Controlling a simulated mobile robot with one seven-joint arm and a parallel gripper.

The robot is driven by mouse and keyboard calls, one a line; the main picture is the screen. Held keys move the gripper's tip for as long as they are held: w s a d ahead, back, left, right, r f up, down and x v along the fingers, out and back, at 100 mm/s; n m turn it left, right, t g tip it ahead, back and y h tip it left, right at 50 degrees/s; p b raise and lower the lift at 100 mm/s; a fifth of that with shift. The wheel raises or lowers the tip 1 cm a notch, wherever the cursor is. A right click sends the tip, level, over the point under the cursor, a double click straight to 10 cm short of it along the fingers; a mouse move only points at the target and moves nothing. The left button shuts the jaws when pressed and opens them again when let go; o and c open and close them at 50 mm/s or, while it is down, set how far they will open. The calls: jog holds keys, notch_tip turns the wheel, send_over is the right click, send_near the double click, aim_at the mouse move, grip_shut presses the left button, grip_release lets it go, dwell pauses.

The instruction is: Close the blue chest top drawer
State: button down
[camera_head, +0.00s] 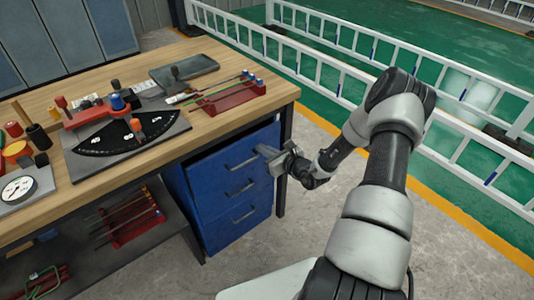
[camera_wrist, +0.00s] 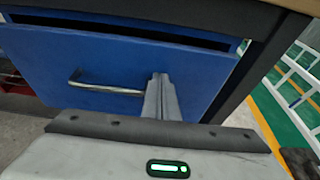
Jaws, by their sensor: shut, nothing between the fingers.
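The blue chest (camera_head: 225,195) stands under the right end of the workbench, with several drawers showing bar handles. Its top drawer (camera_head: 222,167) is uppermost, and its front also fills much of the wrist view (camera_wrist: 60,65). A dark gap runs along the top of that front; I cannot tell how far out the drawer stands. My gripper (camera_head: 265,152) is shut and empty at the right part of the front. In the wrist view its fingers (camera_wrist: 161,95) are together beside the right end of the silver handle (camera_wrist: 105,88). Whether the fingertips touch the front is not clear.
The wooden workbench (camera_head: 195,130) overhangs the chest, with gauges and a red tool rack (camera_head: 228,97) on top. A dark table leg (camera_head: 284,160) stands just right of the chest. White railings (camera_head: 330,75) run behind. Concrete floor in front of the chest is open.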

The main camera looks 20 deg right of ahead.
aim_at(257, 142)
jog(key=w, duration=0.1)
jog(key=w+a, duration=0.1)
jog(key=w, duration=0.1)
jog(key=w+b, duration=0.1)
jog(key=shift+w+a, duration=0.25)
jog(key=shift+w+r, duration=0.15)
jog(key=shift+r, duration=0.05)
